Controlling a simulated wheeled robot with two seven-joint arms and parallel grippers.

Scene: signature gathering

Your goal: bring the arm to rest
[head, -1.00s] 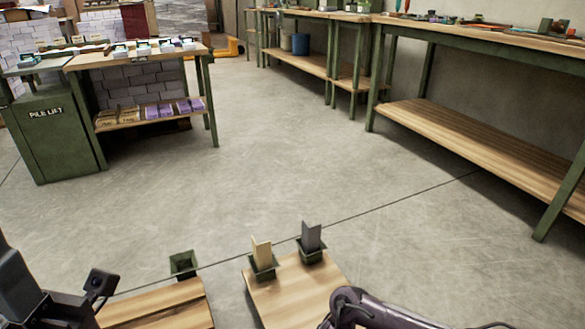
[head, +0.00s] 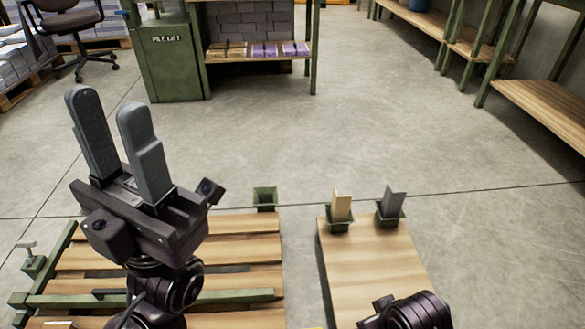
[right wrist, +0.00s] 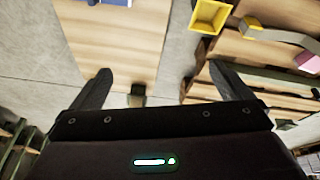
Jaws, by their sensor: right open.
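My left gripper (head: 109,105) stands up at the left of the head view, over the slatted wooden surface. Its two grey fingers point upward with a narrow empty gap between them. My right gripper (right wrist: 159,70) shows in the right wrist view with its dark fingers wide apart and nothing between them. In the head view only a dark part of my right arm shows at the bottom, over the plain board; its gripper is out of that view.
A plain wooden board (head: 370,265) bears a cream piece (head: 342,205) and a dark grey piece (head: 391,202) in green holders. An empty green holder (head: 265,196) stands beside the slatted surface (head: 240,250). The right wrist view shows a yellow bin (right wrist: 211,14).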

